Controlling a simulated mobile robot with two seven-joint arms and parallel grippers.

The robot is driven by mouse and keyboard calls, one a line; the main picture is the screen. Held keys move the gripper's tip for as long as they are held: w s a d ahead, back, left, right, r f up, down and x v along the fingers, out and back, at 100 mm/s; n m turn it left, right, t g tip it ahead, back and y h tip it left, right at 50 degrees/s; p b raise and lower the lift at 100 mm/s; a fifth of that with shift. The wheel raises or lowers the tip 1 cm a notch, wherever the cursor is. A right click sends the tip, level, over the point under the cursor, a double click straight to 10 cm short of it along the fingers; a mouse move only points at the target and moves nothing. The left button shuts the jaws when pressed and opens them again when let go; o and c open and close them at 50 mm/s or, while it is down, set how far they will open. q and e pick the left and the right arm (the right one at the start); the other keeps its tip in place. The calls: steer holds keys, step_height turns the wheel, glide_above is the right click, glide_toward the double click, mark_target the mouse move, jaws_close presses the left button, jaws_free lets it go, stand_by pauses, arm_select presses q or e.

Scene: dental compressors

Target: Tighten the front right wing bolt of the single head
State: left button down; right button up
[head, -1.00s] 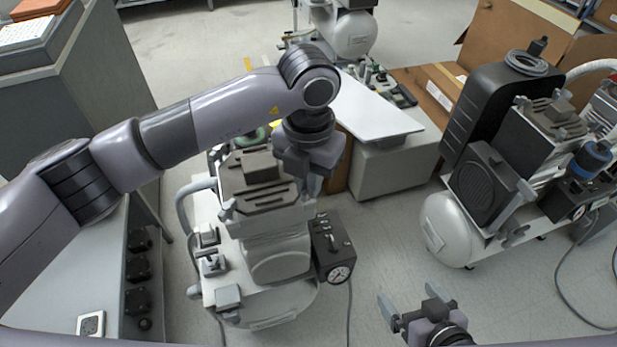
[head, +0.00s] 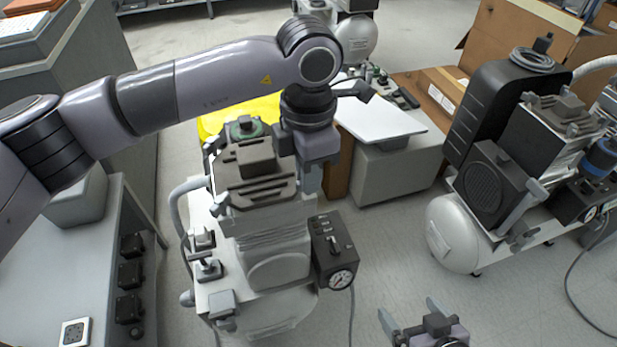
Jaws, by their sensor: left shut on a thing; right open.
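The single head (head: 255,178) is a grey, ribbed block with a dark top. It sits on a compressor with a white base plate (head: 208,268) left of centre. My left gripper (head: 309,190) points down at the head's front right corner, its fingers shut. The front right wing bolt is hidden behind the fingers, so I cannot see its wings or how far it is turned. A front left wing bolt (head: 223,200) shows at the head's other front corner. My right gripper (head: 409,312) is open and empty at the bottom, over the floor, apart from the compressor.
A dark control box with a gauge (head: 334,252) stands just right of the head. Another compressor with a white tank (head: 452,233) stands at right. A grey bench (head: 60,285) lies at left. A yellow object (head: 240,115) and a white board (head: 385,118) are behind.

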arm_select(q)
steer(key=shift+f+m, duration=0.1)
steer(key=shift+m, duration=0.4)
steer(key=shift+m+b, duration=0.4)
steer(key=shift+m, duration=0.1)
steer(key=m+b, duration=0.1)
steer(key=m, duration=0.1)
steer(key=shift+m, duration=0.3)
steer(key=m, duration=0.2)
steer(key=shift+m+b, duration=0.3)
steer(key=shift+b, duration=0.1)
steer(key=shift+m, duration=1.3)
arm_select(e)
steer(key=a, duration=0.1)
steer(key=w+a+r, duration=0.1)
steer(key=y, duration=0.1)
steer(key=shift+w+a+r+n+t, duration=0.25)
steer(key=shift+w+a+n+t, duration=0.05)
steer(key=shift+a+n+t, duration=0.1)
arm_select(q)
steer(key=shift+b, duration=0.3)
steer(key=c, duration=1.2)
jaws_free()
arm_select(e)
steer(key=shift+d+f, duration=0.1)
